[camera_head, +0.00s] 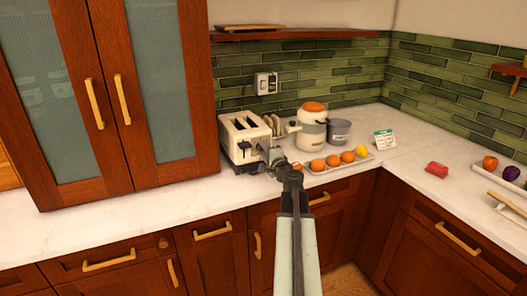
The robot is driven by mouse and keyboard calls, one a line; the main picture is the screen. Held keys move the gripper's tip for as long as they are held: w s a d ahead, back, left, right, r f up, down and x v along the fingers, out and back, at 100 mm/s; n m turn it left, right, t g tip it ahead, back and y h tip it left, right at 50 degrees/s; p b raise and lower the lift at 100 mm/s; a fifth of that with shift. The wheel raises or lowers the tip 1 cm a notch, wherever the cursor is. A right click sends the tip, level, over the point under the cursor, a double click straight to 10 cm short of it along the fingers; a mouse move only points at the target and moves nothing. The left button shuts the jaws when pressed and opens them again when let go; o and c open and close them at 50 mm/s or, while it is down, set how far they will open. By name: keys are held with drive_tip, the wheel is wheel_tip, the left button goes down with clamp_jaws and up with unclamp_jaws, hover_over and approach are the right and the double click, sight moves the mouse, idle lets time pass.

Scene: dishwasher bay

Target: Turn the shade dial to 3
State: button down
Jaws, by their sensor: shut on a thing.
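A cream toaster (243,134) with two slots on top stands on the white counter, left of centre. My gripper (262,147) is at the toaster's right-hand end face, with my arm reaching up from the bottom of the view. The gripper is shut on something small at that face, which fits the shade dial. The dial and its markings are hidden behind the gripper or too small to read.
A tray of oranges and a lemon (366,160) lies close right of my arm. Behind it stand a jar with an orange lid (312,128) and a grey pot (339,130). A tall cabinet (112,90) rises left of the toaster.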

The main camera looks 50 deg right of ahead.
drive_tip(key=shift+m, duration=0.7)
drive_tip(key=c, duration=1.1)
unclamp_jaws()
drive_tip(key=shift+o, duration=0.2)
drive_tip(key=v, duration=0.7)
drive_tip(key=shift+s+a, duration=0.15)
drive_tip(key=shift+s, duration=0.15)
drive_tip(key=shift+s+f, duration=0.1)
